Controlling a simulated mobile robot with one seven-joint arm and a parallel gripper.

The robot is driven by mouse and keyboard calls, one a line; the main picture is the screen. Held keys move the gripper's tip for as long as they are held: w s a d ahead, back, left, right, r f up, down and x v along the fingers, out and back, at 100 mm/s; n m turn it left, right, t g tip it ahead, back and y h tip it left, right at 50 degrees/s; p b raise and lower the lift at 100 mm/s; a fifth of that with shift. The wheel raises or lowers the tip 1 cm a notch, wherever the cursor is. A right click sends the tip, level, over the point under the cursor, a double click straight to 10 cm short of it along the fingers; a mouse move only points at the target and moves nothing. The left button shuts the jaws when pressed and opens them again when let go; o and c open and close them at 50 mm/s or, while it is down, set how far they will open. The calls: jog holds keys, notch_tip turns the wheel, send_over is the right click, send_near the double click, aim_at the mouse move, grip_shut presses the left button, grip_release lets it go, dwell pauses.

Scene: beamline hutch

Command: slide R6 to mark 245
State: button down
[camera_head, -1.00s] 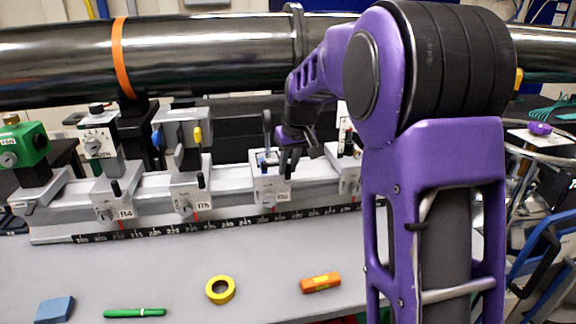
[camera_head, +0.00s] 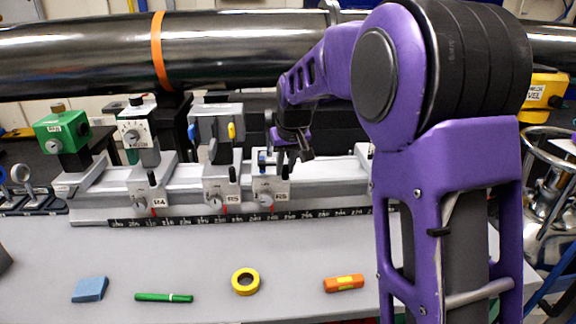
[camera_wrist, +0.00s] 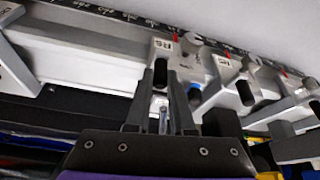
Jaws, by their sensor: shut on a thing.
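The R6 carrier (camera_head: 270,192) sits on the pale rail (camera_head: 330,180), close to the right of the R5 carrier (camera_head: 221,190). A red pointer line under R6 meets the black scale strip (camera_head: 325,212); its figures are too small to read surely. My gripper (camera_head: 287,165) reaches down to R6 from behind and above. A small light piece shows between the fingers.
R4 (camera_head: 152,193) stands left of R5, with a green device (camera_head: 62,132) beyond. A big dark pipe (camera_head: 240,55) runs above the rail. A blue block (camera_head: 90,289), green pen (camera_head: 164,297), yellow tape roll (camera_head: 246,282) and orange block (camera_head: 344,283) lie on the bench front.

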jog(key=c, duration=0.8)
grip_release()
jog(key=shift+r, duration=0.15)
jog(key=p+v, duration=0.2)
jog(key=v, duration=1.5)
jog(key=shift+s+r, duration=0.1)
